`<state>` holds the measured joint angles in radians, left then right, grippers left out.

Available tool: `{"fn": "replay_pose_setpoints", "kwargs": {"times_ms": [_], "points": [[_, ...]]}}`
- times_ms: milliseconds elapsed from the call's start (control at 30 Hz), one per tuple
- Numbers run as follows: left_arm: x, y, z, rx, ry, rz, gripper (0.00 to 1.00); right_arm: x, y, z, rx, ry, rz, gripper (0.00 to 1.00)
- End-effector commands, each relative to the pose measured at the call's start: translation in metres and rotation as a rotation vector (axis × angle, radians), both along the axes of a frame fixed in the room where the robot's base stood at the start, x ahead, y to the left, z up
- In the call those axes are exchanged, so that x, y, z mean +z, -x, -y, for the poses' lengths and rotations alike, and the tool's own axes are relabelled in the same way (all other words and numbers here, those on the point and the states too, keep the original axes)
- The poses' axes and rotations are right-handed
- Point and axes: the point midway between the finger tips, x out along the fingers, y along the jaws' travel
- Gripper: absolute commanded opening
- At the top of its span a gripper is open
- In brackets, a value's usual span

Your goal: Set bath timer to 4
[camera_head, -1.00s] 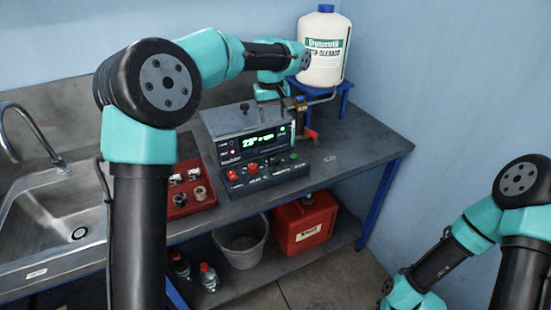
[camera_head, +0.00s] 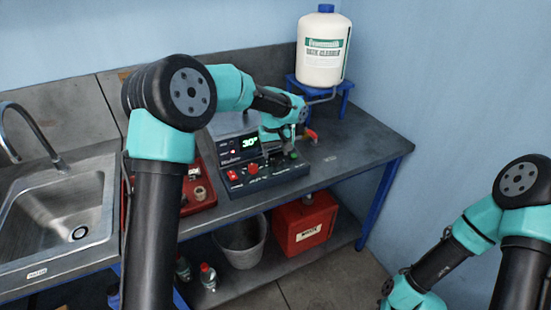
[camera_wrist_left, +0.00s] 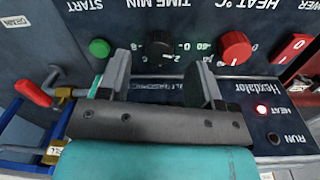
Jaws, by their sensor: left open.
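The bath unit (camera_head: 222,172) stands on the bench with its green-lit display (camera_head: 250,142) reading about 30°. In the left wrist view its panel is upside down. The black TIME MIN knob (camera_wrist_left: 160,44) has numbers around it; its setting is too small to tell. My left gripper (camera_wrist_left: 162,62) is open, its two fingers on either side of that knob and a little short of it, holding nothing. In the head view my left gripper (camera_head: 291,148) is in front of the panel's right side and hides part of it. My right gripper is out of view.
The red HEAT knob (camera_wrist_left: 235,48) is close beside one finger, and the green START button (camera_wrist_left: 100,48) close beside the other. A red-handled tap (camera_wrist_left: 32,88) is at the unit's side. A white cleaner jug (camera_head: 321,50) stands on a blue stand behind.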

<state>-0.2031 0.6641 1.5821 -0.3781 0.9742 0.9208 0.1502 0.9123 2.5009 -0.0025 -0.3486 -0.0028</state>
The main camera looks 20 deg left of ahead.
Motion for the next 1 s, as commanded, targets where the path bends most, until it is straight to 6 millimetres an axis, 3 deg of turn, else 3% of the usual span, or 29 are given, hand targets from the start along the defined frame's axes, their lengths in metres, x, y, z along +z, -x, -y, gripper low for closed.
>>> {"fn": "replay_pose_setpoints", "kwargs": {"times_ms": [233,600,1000], "points": [[-0.029,0.0,0.001,-0.001,0.0,-0.001,0.59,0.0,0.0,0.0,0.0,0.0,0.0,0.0],[-0.033,-0.001,0.001,0.0,0.0,0.0,0.58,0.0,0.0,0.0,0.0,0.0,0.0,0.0],[-0.032,-0.001,0.001,0.0,0.0,0.0,0.2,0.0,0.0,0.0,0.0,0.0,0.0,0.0]]}}
